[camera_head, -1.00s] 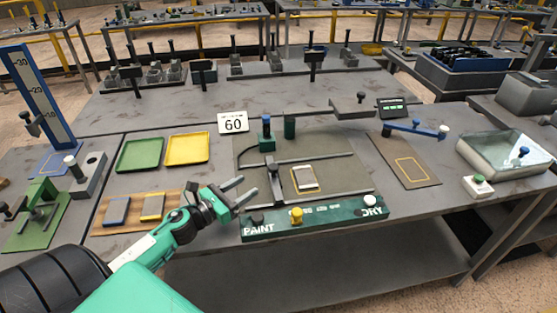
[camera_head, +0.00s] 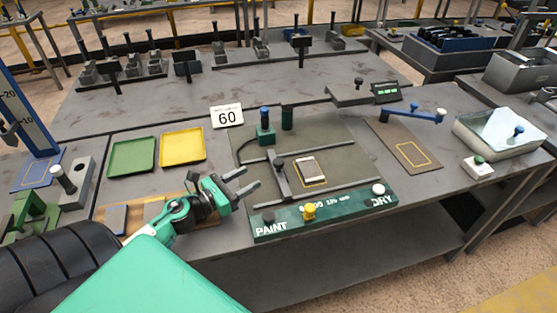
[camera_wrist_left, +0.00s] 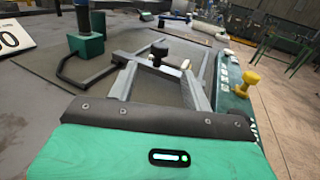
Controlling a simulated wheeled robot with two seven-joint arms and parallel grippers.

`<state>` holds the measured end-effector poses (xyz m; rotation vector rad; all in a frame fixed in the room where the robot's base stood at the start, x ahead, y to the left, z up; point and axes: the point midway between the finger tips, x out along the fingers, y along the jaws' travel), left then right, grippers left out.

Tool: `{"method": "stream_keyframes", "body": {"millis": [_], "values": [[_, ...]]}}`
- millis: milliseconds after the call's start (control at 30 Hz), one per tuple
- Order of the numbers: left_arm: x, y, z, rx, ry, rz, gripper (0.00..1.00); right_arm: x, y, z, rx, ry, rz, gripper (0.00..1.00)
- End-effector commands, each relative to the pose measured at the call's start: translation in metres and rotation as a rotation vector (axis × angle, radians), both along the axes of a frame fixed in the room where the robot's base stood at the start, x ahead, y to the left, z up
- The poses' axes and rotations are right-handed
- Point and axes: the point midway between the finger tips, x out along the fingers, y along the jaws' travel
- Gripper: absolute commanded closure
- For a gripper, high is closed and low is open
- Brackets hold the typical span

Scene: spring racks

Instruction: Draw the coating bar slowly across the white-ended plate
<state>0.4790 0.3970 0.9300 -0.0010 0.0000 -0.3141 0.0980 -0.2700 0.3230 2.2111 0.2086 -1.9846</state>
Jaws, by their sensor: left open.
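The white-ended plate (camera_head: 308,166) lies in a yellow outline on the dark bed of the PAINT/DRY station. The coating bar (camera_head: 282,182), dark with a black knob, lies across the bed's rails just left of the plate. My left gripper (camera_head: 246,180) is open and empty, a short way left of the bar, its fingers pointing toward it. In the left wrist view the bar's black knob (camera_wrist_left: 160,48) shows ahead between the two grey fingers (camera_wrist_left: 160,85). Only a small part of the plate shows there, behind the bar. My right gripper is not in view.
The green front panel (camera_head: 325,215) carries a yellow knob (camera_head: 309,211) near my gripper. A blue-topped post (camera_head: 265,125) stands behind the bar, beside the "60" sign (camera_head: 227,116). Green (camera_head: 132,156) and yellow (camera_head: 183,149) trays lie at left. The glass-lidded box (camera_head: 500,133) is at right.

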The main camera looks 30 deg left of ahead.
Motion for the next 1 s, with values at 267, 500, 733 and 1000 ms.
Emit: {"method": "stream_keyframes", "body": {"millis": [267,500,733,1000], "values": [[0.017,-0.005,0.001,0.001,0.000,0.000,0.50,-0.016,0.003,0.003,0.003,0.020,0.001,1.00],[0.031,-0.010,0.002,0.001,-0.001,0.000,0.50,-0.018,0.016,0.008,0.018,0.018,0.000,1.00],[0.044,-0.014,0.001,0.000,0.000,0.000,0.50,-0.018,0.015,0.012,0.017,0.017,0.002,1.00],[0.060,-0.019,0.002,0.001,-0.001,0.000,0.50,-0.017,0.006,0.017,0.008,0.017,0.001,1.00]]}}
